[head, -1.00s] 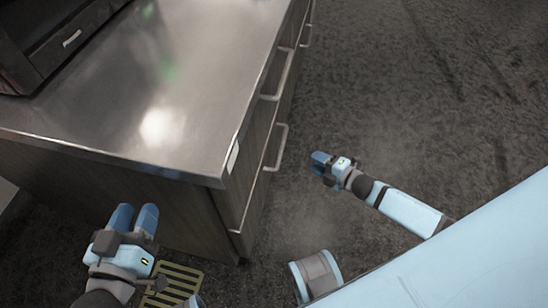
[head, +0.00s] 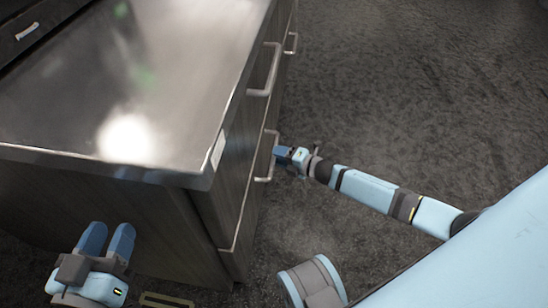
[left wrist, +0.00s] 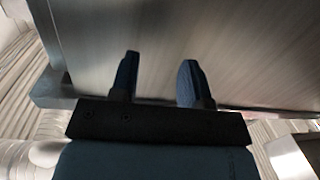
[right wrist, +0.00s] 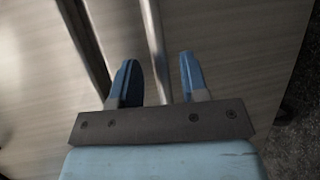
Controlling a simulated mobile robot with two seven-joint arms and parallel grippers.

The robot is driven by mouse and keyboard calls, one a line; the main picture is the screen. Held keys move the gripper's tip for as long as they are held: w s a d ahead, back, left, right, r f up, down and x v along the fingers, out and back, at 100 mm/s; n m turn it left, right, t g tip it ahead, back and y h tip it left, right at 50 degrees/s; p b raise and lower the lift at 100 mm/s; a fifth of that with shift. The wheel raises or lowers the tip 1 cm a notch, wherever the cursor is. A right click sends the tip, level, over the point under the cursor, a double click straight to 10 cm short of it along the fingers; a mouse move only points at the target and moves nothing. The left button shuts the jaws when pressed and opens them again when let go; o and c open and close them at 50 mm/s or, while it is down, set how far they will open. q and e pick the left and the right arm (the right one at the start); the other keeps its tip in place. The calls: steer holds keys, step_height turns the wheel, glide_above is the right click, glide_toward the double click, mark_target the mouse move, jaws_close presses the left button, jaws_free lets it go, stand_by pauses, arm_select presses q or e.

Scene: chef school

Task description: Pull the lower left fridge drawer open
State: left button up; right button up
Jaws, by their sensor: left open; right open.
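The fridge is a wood-grained counter unit with a steel top (head: 150,80); its drawer front (head: 238,190) faces right in the head view. The nearer drawer handle (head: 267,179), a metal bar, stands out from that front. My right gripper (head: 280,153) is open at this handle. In the right wrist view, the handle bar (right wrist: 155,45) runs between the two open blue fingers (right wrist: 155,80), with no clear contact. The drawer looks shut. My left gripper (head: 107,238) is open and empty beside the unit's near end panel, which also fills the left wrist view (left wrist: 220,50).
Further handles (head: 267,70) and (head: 291,42) stick out along the same front. The dark floor (head: 420,90) right of the unit is clear. A yellowish floor grate (head: 165,301) lies below my left gripper.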

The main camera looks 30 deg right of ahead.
arm_select(q)
steer(key=shift+w+a+r+m+b, duration=0.1)
steer(key=shift+w+a+m+b, duration=0.05)
steer(key=shift+w+m+b, duration=0.2)
arm_select(e)
steer(key=shift+x, duration=1.35)
arm_select(q)
steer(key=shift+s, duration=0.1)
arm_select(e)
jaws_close()
